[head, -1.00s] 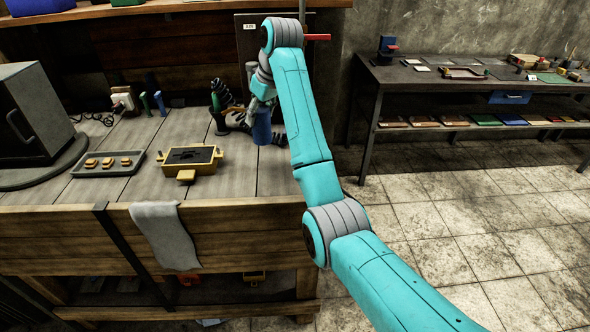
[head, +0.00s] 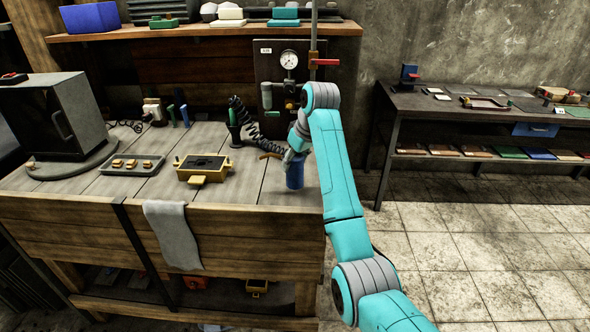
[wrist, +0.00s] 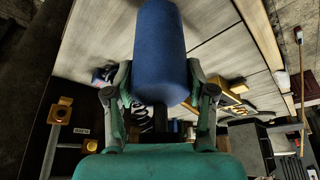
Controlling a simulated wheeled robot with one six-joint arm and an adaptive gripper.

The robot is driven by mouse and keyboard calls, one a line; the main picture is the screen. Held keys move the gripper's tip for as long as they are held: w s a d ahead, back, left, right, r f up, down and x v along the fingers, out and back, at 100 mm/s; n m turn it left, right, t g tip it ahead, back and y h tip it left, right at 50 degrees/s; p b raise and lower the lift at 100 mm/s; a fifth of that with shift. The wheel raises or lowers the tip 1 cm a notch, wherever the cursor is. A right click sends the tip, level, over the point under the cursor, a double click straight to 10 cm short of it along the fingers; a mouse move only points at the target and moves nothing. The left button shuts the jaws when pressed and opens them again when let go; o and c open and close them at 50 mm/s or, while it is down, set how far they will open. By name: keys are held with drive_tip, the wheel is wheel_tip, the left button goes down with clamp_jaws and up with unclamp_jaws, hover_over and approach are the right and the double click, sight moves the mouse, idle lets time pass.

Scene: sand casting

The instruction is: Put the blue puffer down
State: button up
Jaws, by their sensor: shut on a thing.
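The blue puffer (head: 295,175) is a plain blue cylinder over the right end of the wooden workbench (head: 120,191), near its front edge. It looks about upright in the head view. My gripper (head: 293,155) is shut on its upper part from above.
A yellow moulding box (head: 202,168), a grey tray (head: 131,165) and a black oven (head: 60,122) stand to the left. A green-handled tool with a coiled black hose (head: 255,125) is behind the puffer. Bare planks lie between the box and the puffer.

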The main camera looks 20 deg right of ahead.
drive_tip(key=shift+f, duration=1.35)
drive_tip(key=shift+f, duration=0.1)
drive_tip(key=o, duration=1.5)
